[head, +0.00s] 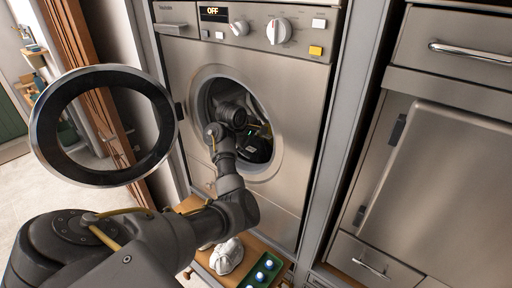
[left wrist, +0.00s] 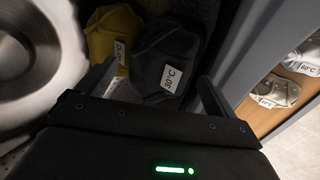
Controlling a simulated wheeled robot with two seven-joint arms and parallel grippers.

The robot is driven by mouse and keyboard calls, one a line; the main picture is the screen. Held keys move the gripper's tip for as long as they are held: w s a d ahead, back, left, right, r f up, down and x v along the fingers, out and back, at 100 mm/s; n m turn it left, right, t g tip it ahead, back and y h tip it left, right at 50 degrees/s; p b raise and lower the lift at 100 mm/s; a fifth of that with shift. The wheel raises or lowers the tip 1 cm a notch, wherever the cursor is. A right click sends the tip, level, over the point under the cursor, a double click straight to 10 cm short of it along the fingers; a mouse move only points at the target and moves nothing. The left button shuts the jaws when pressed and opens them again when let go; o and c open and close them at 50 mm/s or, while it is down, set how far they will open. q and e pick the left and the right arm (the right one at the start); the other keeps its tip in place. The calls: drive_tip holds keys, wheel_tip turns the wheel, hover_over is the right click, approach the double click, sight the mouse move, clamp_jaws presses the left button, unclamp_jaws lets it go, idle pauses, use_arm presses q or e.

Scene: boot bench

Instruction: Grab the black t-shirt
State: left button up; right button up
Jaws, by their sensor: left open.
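A black cloth (left wrist: 168,62) with a "30°C" tag lies bunched in the left wrist view; it looks like the t-shirt, though its shape does not show fully. My left gripper (left wrist: 155,85) is open, with its two fingers on either side of the near part of this cloth. I cannot tell whether they touch it. In the head view my left arm reaches through the round door opening of the washer (head: 290,80), and its fingertips are hidden inside. A yellow cloth (left wrist: 114,32) with a "60°C" tag lies left of the black one. My right gripper is not in view.
The round washer door (head: 42,140) stands open at the left. Below the washer, a wooden shelf (head: 203,262) holds a white cloth (head: 227,256) and a green tray (head: 250,280) with blue pieces. Tagged pale cloths (left wrist: 275,92) show at the right in the left wrist view.

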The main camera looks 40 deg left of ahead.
sight(260, 149)
use_arm(q)
drive_tip(key=shift+p+x, duration=0.3)
drive_tip(key=shift+x, duration=1.65)
drive_tip(key=shift+s+d, duration=0.1)
drive_tip(key=shift+d, duration=0.05)
drive_tip(key=shift+c, duration=0.6)
drive_tip(key=c, duration=0.7)
